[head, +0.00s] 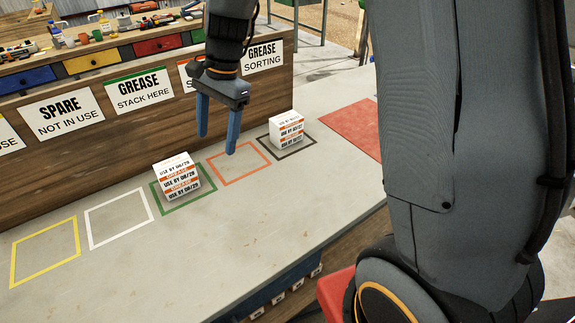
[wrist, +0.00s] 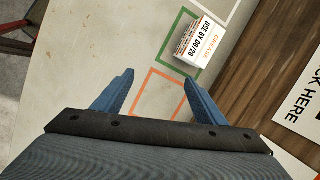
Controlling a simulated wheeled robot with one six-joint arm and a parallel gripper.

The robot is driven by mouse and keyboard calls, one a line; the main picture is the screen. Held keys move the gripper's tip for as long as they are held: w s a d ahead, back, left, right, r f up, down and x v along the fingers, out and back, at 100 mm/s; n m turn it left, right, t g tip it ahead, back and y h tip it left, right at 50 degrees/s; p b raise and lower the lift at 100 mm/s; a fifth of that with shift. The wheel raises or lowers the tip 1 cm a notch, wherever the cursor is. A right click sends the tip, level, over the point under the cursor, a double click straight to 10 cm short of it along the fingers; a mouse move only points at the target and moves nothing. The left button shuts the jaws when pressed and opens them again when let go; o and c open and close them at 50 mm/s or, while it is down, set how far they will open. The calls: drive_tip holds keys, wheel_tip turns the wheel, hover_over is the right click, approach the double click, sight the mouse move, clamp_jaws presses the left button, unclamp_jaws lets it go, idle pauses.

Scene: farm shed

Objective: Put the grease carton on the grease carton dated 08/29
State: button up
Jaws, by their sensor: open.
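My gripper (head: 216,143) is open and empty, pointing down above the orange outlined square, between the two cartons. In the wrist view, its blue fingers (wrist: 158,95) are apart with nothing between them.
The orange square (head: 225,183), white square (head: 90,231) and yellow square (head: 12,268) are empty. A red mat (head: 350,125) lies at the right. A wooden board with signs (head: 60,115) stands behind the squares, with coloured drawers (head: 92,62) and clutter beyond.

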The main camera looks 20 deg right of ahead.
drive_tip(key=s+d+f+n+t+h, duration=0.1)
drive_tip(key=s+d+f+n+h, duration=0.1)
drive_tip(key=s+d+n, duration=0.9)
drive_tip(key=s+d+f, duration=0.1)
drive_tip(key=s+d, duration=0.2)
drive_tip(key=s, duration=0.1)
drive_tip(key=shift+s+f+t+h, duration=0.2)
drive_tip(key=shift+t+h, duration=0.1)
drive_tip(key=shift+h, duration=0.1)
drive_tip(key=shift+d+r, duration=0.1)
drive_tip(key=shift+d, duration=0.05)
